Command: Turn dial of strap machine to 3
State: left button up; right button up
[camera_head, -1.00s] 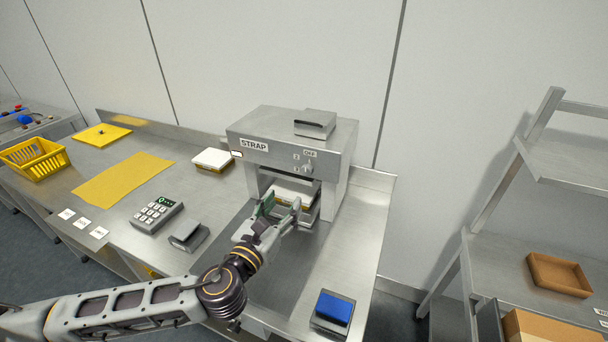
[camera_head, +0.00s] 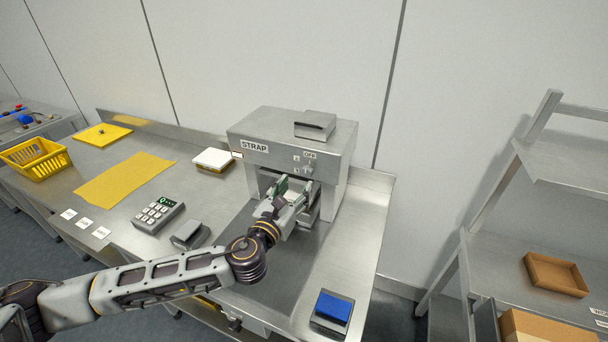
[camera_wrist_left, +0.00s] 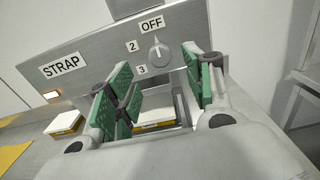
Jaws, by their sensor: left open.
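The strap machine (camera_head: 250,128) is a steel box with a STRAP label, standing at the back of the bench. Its dial (camera_wrist_left: 158,52) is a small grey knob on the front, with OFF above it and 2 and 3 to its left in the left wrist view; the pointer appears to be up near OFF. The dial (camera_head: 308,170) is small in the head view. My left gripper (camera_head: 286,188) is open in front of the machine, just below the dial. In the wrist view its green-padded fingers (camera_wrist_left: 158,90) are apart, with the dial beyond and between them, not touched. My right gripper is not in view.
A white-topped yellow box (camera_wrist_left: 155,115) sits in the machine's opening beyond the fingers. A keypad (camera_head: 158,214), a grey block (camera_head: 190,235) and a blue-topped device (camera_head: 332,311) stand on the bench. A yellow mat (camera_head: 122,180) lies left. The bench right of the machine is clear.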

aim_at(306, 174)
pick_arm(q)
jog(key=shift+p+x, duration=0.5)
jog(key=shift+x, duration=2.75)
jog(key=shift+c, duration=0.4)
jog(key=c, duration=0.9)
